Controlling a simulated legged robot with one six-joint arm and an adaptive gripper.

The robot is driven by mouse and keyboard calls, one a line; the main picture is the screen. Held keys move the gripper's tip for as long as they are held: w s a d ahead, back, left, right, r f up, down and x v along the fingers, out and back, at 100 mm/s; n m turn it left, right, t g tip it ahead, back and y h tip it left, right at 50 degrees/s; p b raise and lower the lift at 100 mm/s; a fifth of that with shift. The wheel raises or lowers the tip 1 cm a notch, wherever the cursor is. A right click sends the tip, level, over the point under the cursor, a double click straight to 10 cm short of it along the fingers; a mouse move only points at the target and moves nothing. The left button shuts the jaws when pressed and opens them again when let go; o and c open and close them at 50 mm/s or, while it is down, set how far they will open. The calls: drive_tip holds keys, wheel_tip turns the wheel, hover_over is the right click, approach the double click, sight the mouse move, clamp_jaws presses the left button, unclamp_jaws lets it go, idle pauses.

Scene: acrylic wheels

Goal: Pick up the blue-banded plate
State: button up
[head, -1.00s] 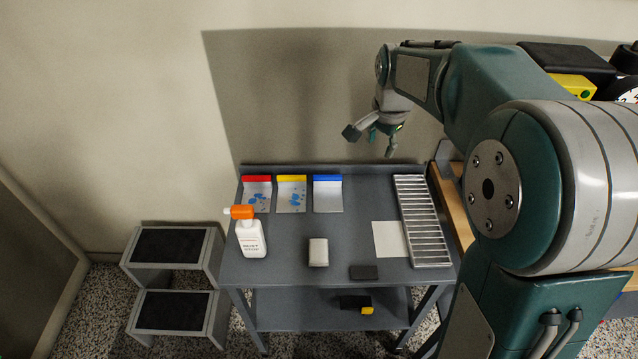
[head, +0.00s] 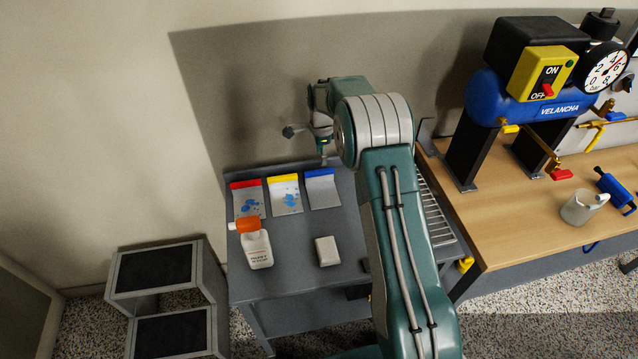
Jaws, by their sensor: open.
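The blue-banded plate (head: 323,191) lies at the back of the grey table (head: 290,277), the rightmost of three plates. It is plain grey with a blue strip along its far edge. The red-banded plate (head: 248,203) and the yellow-banded plate (head: 286,198) lie to its left, both with blue smears. My gripper (head: 307,145) is open and empty, above and just behind the blue-banded plate. Its fingers are spread, one to the left and one pointing down near the blue band. I cannot tell its exact height above the table.
A slatted rack (head: 436,212) is partly hidden by my arm. A wooden bench (head: 500,227) with a blue compressor (head: 520,100) is at right.

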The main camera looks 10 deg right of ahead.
sight(318, 171)
drive_tip(key=f, duration=0.4)
drive_tip(key=shift+a, duration=0.35)
drive_tip(key=shift+s+a+f, duration=0.1)
drive_tip(key=shift+a+f, duration=0.15)
drive_tip(key=shift+f, duration=0.05)
drive_tip(key=f, duration=0.4)
drive_tip(key=shift+d+f, duration=0.35)
drive_tip(key=shift+f, duration=0.05)
drive_tip(key=shift+a+r, duration=0.1)
drive_tip(key=shift+a, duration=0.15)
clamp_jaws()
